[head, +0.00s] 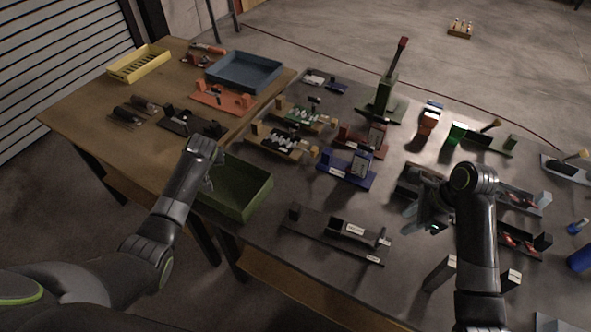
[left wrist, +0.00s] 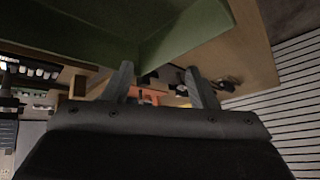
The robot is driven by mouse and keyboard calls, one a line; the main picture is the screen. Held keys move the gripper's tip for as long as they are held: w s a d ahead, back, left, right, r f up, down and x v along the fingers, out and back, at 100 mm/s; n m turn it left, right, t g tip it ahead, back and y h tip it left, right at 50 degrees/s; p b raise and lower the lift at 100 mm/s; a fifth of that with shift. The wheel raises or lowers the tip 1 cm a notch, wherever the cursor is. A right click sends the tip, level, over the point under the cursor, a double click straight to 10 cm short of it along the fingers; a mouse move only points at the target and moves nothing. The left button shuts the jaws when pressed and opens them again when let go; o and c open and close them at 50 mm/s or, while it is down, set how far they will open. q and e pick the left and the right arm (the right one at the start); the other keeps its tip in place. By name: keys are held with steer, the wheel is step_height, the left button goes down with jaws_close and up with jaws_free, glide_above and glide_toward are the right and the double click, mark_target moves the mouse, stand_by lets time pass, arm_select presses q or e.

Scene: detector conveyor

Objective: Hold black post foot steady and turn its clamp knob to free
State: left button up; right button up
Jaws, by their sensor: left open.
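I cannot single out the black post foot or its clamp knob with certainty. A black fixture with small upright parts (head: 190,123) lies on the wooden table, just beyond my left gripper. Another dark base with upright blocks and a pale label (head: 340,234) lies at the front of the grey table. My left gripper (left wrist: 158,80) is open and empty in the left wrist view, its fingers apart beside the green tray wall. My right gripper (head: 428,220) points down over the right part of the grey table, close to a dark fixture (head: 412,182). Its fingertips are unclear.
The green tray (head: 262,193) stands right below my left gripper. A blue tray (head: 245,85), a yellow tray (head: 138,63) and an orange fixture (head: 222,101) are on the wooden table. A tall green lever stand (head: 384,100) rises at the back. Several fixtures crowd the grey table.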

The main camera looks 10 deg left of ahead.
arm_select(q)
steer(key=s+d+r+m+g+h, duration=0.1)
steer(key=d+r+m+g+h, duration=0.1)
steer(key=d, duration=0.7)
steer(key=s+d+r+m+g+h, duration=0.1)
steer(key=d+r, duration=0.1)
steer(key=d, duration=0.7)
step_height(320, 180, up, 6)
steer(key=m+g+h, duration=0.1)
steer(key=m+g, duration=0.2)
steer(key=m, duration=0.1)
glide_above(295, 207)
step_height(295, 207, down, 18)
steer(key=shift+r, duration=0.25)
arm_select(e)
steer(key=shift+a, duration=0.1)
arm_select(q)
jaws_close()
arm_select(e)
steer(key=shift+o, duration=1.3)
steer(key=shift+r, duration=0.1)
steer(key=o, duration=0.5)
steer(key=shift+s+d+r+m, duration=0.3)
steer(key=shift+d+r+m, duration=0.25)
steer(key=shift+r, duration=0.3)
steer(key=x, duration=1.1)
steer(key=shift+w+a+f, duration=0.2)
steer(key=shift+a+f, duration=0.1)
steer(key=shift+a, duration=0.05)
